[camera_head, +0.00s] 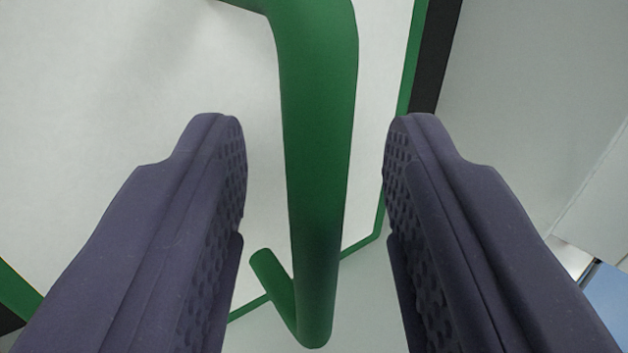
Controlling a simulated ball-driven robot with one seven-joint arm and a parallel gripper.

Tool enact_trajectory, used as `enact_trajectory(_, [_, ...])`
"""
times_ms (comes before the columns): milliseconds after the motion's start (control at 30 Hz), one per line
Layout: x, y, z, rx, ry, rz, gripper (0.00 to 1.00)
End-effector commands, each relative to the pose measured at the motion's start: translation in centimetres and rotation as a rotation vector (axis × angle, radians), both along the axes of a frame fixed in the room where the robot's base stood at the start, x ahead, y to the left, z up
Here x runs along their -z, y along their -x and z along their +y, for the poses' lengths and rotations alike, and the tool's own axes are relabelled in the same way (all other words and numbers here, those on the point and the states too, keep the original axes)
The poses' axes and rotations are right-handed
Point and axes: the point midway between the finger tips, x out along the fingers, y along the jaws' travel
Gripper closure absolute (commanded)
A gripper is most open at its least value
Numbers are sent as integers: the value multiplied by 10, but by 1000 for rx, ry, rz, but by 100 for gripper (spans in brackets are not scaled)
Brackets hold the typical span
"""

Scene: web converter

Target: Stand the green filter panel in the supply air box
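The green filter panel shows close up as a white face (130,90) with a thin green and black frame along its edges. A thick green bar handle (318,150) stands out from the face and bends at both ends. My gripper (315,135) is open, with one purple padded finger on each side of the handle. Gaps show between the handle and both fingers, so neither touches it. The supply air box cannot be made out for sure.
A pale grey wall or panel surface (530,110) lies to the right of the frame's black edge. A small blue patch (606,290) shows at the lower right edge. Grey surface lies below the panel's lower edge.

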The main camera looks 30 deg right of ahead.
Motion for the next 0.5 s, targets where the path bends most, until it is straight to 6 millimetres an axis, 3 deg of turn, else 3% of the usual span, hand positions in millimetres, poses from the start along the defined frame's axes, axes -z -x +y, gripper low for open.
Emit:
enact_trajectory(233, [-2, 8, 5, -1, 1, -2, 58])
enact_trajectory(500, [-1, 61, 39, -3, 2, -3, 58])
